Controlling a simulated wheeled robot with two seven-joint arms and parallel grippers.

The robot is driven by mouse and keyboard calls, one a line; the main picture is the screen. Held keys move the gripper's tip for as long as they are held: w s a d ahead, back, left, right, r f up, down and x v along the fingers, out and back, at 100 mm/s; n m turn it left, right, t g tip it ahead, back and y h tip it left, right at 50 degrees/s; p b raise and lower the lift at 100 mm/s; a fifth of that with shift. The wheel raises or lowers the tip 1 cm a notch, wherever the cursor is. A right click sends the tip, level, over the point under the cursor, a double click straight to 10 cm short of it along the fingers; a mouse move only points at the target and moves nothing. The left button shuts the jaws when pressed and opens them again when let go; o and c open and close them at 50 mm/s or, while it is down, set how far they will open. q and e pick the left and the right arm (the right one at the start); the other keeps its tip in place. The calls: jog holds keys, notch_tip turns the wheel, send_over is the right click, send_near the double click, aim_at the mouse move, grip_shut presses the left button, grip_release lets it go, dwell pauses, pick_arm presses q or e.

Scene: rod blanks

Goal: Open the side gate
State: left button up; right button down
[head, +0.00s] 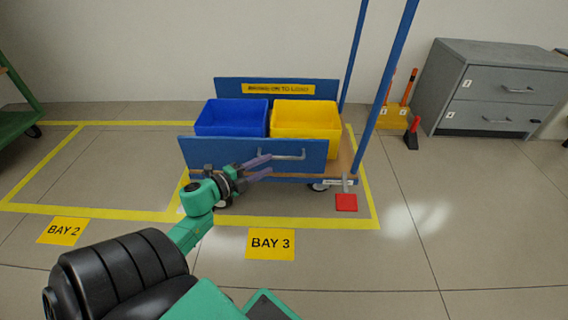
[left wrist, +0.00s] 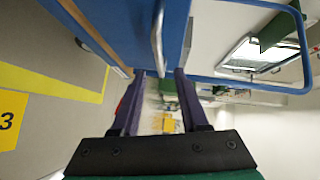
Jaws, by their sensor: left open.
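The side gate (head: 225,152) is a blue panel standing upright along the near side of a blue trolley, with a grey bar handle (head: 288,156) on its outer face. In the left wrist view the handle (left wrist: 157,35) runs along the blue panel (left wrist: 140,30), just beyond the fingertips and in line with the gap between them. My left gripper (head: 269,165) is in front of the gate, close to the handle's left end. Its purple fingers are apart, with nothing held between them (left wrist: 160,75). Contact with the handle cannot be told. My right gripper is not seen.
A blue bin (head: 232,117) and a yellow bin (head: 305,118) stand on the trolley behind the gate. A red pedal (head: 346,202) is at the trolley's right end. Grey drawers (head: 480,88) stand at the right. The floor beside the BAY 3 sign (head: 270,243) is clear.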

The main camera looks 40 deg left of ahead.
aim_at(281, 158)
pick_arm(q)
jog(key=b+x, duration=0.2)
jog(key=x, duration=0.5)
jog(key=shift+a, duration=0.1)
grip_shut()
dwell(1.1)
